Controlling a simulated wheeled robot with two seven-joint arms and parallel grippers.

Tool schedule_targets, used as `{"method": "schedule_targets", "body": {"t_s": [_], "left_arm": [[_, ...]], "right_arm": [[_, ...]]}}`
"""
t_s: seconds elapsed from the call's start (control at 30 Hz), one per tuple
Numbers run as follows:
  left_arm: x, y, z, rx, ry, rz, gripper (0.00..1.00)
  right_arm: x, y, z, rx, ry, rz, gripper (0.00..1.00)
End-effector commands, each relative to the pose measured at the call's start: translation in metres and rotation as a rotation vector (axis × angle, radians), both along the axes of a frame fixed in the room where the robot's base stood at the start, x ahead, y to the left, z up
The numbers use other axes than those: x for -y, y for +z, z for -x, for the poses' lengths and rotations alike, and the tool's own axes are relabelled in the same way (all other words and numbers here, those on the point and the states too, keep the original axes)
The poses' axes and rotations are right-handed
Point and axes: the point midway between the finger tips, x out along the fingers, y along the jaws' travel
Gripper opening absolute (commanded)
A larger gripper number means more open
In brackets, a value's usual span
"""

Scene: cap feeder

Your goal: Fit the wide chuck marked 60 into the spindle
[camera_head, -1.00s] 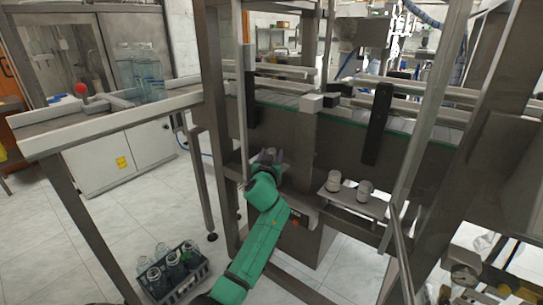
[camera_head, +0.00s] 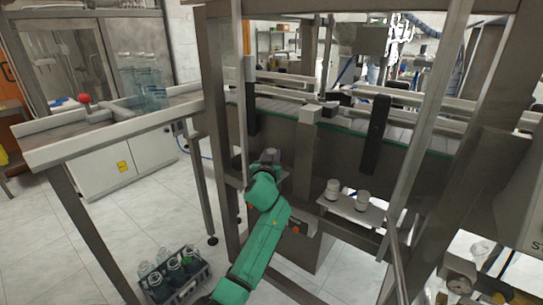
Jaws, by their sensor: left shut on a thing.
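Two pale, round chucks, a left one (camera_head: 332,189) and a right one (camera_head: 362,200), stand upright on a small metal shelf (camera_head: 345,208) to the right of the gripper. Their markings are too small to read. I cannot make out the spindle for certain. My right gripper is not in view.
Upright steel posts (camera_head: 222,130) stand close to the left arm. A conveyor (camera_head: 400,132) runs behind, with a dark vertical bar (camera_head: 376,135) in front of it. A crate (camera_head: 205,280) of bottles is on the floor at lower left. The floor beside it is clear.

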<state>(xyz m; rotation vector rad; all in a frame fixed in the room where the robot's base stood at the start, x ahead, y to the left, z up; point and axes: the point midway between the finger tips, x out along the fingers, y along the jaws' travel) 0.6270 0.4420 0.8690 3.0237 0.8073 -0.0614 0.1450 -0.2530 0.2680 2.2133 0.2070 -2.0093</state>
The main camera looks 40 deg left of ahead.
Motion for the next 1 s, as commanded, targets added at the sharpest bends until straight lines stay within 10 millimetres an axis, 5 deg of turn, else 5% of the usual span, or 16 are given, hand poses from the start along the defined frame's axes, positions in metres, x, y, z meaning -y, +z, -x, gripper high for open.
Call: {"method": "schedule_targets", "body": {"t_s": [0.33, 1.0], "left_arm": [[0.000, 0.001, 0.000, 0.001, 0.000, -0.002, 0.00], [0.002, 0.016, 0.066, 0.000, -0.001, 0.000, 0.00]], "right_arm": [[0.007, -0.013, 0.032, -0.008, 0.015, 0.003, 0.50], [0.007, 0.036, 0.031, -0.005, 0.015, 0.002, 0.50]]}}
